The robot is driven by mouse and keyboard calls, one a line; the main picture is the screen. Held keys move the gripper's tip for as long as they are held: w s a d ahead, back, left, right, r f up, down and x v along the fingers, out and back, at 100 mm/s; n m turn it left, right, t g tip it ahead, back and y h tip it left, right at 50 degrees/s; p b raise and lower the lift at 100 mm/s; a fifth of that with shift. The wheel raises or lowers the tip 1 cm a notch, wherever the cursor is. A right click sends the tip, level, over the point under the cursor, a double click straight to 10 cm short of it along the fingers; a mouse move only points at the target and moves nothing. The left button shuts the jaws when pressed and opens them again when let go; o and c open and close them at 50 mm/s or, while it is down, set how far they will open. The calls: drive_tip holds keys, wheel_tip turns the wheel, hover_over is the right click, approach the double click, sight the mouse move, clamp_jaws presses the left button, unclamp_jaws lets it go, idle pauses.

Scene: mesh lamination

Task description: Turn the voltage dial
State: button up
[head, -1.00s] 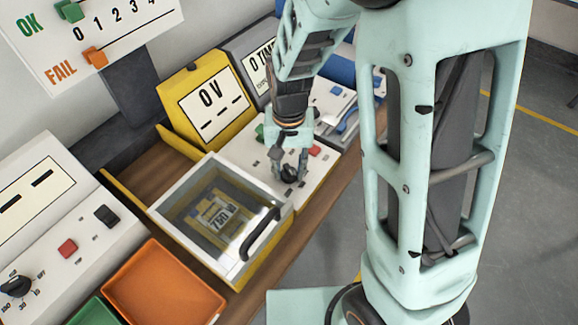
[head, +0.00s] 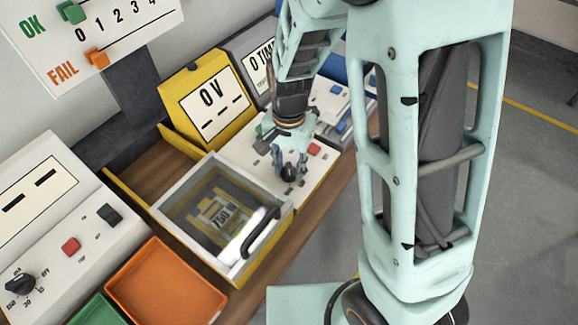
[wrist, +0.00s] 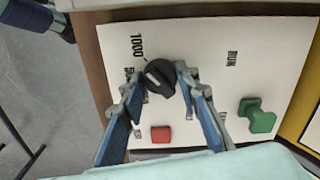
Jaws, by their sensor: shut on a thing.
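The black voltage dial (wrist: 160,77) sits on the white panel of the yellow-edged machine. A white pointer mark on it points toward the upper left, and "1000" is printed beside it. My gripper (wrist: 159,79) is shut on the dial, with one finger on each side. In the head view my gripper (head: 289,167) reaches down over the dial (head: 288,174) from above. The yellow display (head: 209,100) behind reads "0V" with dashes below. Part of the label beside the dial is hidden by a finger.
A red button (wrist: 160,133) and a green switch (wrist: 258,115) are near the dial. A clear-lidded drawer (head: 222,215) with a black handle lies to the left. An orange tray (head: 166,280) and another control panel (head: 60,225) stand farther left.

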sight(289, 168)
drive_tip(key=o, duration=1.2)
drive_tip(key=shift+c, duration=0.2)
drive_tip(key=shift+r, duration=0.1)
wheel_tip(289, 168, up, 12)
